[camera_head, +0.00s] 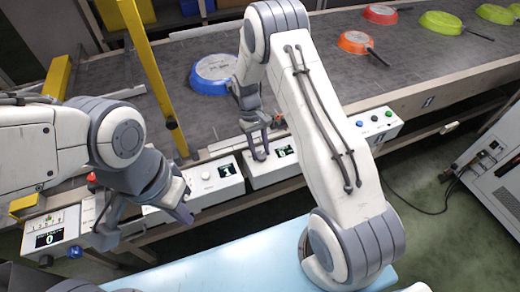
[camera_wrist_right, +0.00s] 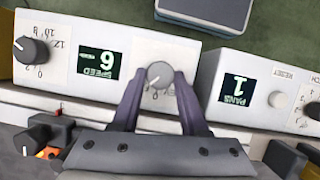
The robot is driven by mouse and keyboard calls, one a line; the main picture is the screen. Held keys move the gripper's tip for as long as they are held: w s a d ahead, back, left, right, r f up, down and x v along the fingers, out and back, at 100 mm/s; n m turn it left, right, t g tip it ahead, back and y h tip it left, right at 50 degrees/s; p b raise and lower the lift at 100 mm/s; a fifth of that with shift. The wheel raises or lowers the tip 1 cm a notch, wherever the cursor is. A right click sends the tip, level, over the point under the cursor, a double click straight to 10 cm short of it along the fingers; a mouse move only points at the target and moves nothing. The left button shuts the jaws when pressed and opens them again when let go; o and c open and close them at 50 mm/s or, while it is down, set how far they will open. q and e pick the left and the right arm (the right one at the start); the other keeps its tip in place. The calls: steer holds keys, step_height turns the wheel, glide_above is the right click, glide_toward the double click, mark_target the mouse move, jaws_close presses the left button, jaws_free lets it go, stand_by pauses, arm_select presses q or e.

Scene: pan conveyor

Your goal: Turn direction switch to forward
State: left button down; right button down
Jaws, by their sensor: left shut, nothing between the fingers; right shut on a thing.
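A round grey knob (camera_wrist_right: 160,74) on a white control panel sits between the fingertips of my right gripper (camera_wrist_right: 156,82) in the right wrist view. The right gripper is shut on this knob, which is beside a speed display (camera_wrist_right: 98,65); its small markings are not legible, and the view is upside down. In the head view the right gripper (camera_head: 259,152) reaches down to the panel at the conveyor's front edge, and its fingers mostly hide the knob. My left gripper (camera_head: 182,213) is shut and empty, above the panels further left.
A numbered dial (camera_wrist_right: 30,49) is on the same panel. A neighbouring panel has a pans display (camera_wrist_right: 237,89) reading 1. A blue pan (camera_head: 214,73) and other coloured pans lie on the conveyor (camera_head: 290,55). A yellow post (camera_head: 150,70) stands between my arms.

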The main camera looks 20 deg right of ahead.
stand_by(0.3)
steer(key=shift+c, duration=2.1)
jaws_free()
steer(key=b+v, duration=0.1)
steer(key=v, duration=0.9)
steer(key=shift+r, duration=0.25)
steer(key=shift+w, duration=0.15)
